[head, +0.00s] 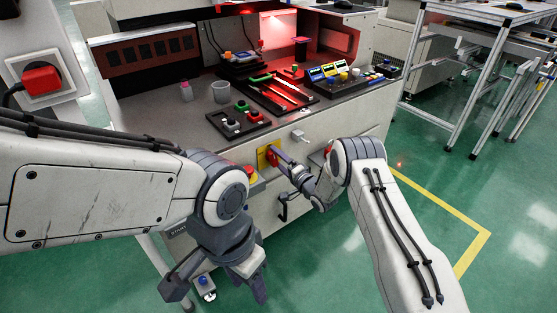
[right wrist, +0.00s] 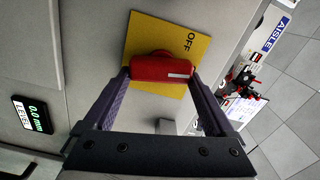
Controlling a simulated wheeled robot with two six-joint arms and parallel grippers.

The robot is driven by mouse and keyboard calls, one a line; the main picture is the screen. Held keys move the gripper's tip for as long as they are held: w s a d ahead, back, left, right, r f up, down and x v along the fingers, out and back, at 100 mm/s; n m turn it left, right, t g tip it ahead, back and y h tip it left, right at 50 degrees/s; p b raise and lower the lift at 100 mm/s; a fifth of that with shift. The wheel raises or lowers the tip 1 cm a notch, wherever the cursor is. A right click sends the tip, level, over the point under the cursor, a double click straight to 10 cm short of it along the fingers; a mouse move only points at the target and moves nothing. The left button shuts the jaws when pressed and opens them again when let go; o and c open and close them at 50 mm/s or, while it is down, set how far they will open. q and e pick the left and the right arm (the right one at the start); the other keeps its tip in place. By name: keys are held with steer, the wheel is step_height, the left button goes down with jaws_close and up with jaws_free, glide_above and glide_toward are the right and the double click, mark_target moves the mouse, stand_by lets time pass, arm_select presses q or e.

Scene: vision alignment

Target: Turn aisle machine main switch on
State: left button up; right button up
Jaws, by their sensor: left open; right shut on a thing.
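The main switch is a red rotary handle (right wrist: 160,68) on a square yellow plate (right wrist: 146,32) with the word OFF near its upper right corner in the right wrist view. A white mark sits near the handle's right end. No ON label shows. In the head view the red handle (head: 273,158) and yellow plate (head: 263,160) are on the machine's front panel. My right gripper (right wrist: 160,76) is shut on the handle, a finger at each end; it also shows in the head view (head: 277,153). My left gripper (head: 216,290) is open and empty, hanging low before the machine.
The bench top (head: 200,108) holds a cup, button boxes and tools. A display (right wrist: 34,115) reads 0.0 mm. Green floor lies clear at right.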

steer(key=shift+f+m, duration=0.2)
steer(key=shift+m, duration=1)
steer(key=shift+d, duration=0.1)
steer(key=o, duration=1.1)
steer(key=shift+c, duration=0.2)
steer(key=p+v, duration=0.2)
steer(key=v, duration=0.8)
steer(key=shift+s, duration=0.2)
steer(key=shift+d, duration=0.1)
